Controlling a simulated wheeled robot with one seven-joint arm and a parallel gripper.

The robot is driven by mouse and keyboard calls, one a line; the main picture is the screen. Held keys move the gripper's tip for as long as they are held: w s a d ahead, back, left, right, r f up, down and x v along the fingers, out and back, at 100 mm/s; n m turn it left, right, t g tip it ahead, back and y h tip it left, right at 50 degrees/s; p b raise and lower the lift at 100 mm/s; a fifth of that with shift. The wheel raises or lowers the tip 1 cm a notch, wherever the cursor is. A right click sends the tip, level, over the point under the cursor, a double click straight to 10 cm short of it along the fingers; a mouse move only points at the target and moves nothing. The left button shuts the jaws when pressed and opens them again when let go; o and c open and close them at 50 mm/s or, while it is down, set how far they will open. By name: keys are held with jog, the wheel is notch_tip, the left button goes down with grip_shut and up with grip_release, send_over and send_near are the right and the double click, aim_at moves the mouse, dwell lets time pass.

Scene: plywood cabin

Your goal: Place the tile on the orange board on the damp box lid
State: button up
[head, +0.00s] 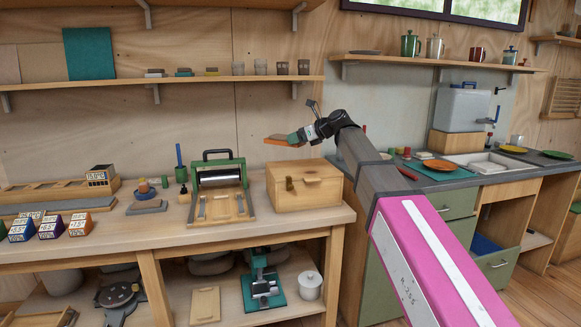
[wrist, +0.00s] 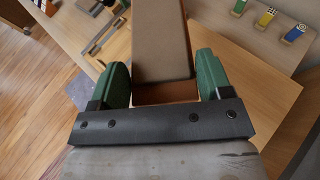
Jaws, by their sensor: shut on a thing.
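My gripper (head: 294,138) is shut on a flat orange-edged piece, the tile on the orange board (head: 275,140). In the wrist view the green fingers of my gripper (wrist: 162,82) stand on either side of it, and the held board (wrist: 160,45) shows a brown face and an orange-brown near edge. In the head view it hangs in the air, clear above the damp box (head: 305,190). The damp box is a pale wooden box with a flat lid (head: 303,168) and a small front handle. Nothing rests on the visible part of the lid.
A green-framed roller press (head: 218,175) stands on the bench just left of the box. Labelled blocks (head: 50,226) sit at the bench's left. A shelf (head: 160,83) with glasses and small blocks runs above. The sink counter (head: 440,180) is to the right.

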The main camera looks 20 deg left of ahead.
jog(key=shift+w+d+f, duration=0.1)
jog(key=shift+w+f, duration=0.05)
send_over(329, 174)
jog(key=f, duration=0.6)
jog(key=shift+a+f, duration=0.3)
jog(key=shift+f, duration=2)
jog(key=shift+f, duration=0.15)
jog(key=o, duration=1.1)
jog(key=shift+c, duration=0.2)
jog(key=shift+s+d+r, duration=0.2)
jog(key=shift+d+r, duration=0.05)
jog(key=v, duration=1.1)
jog(key=shift+d, duration=0.2)
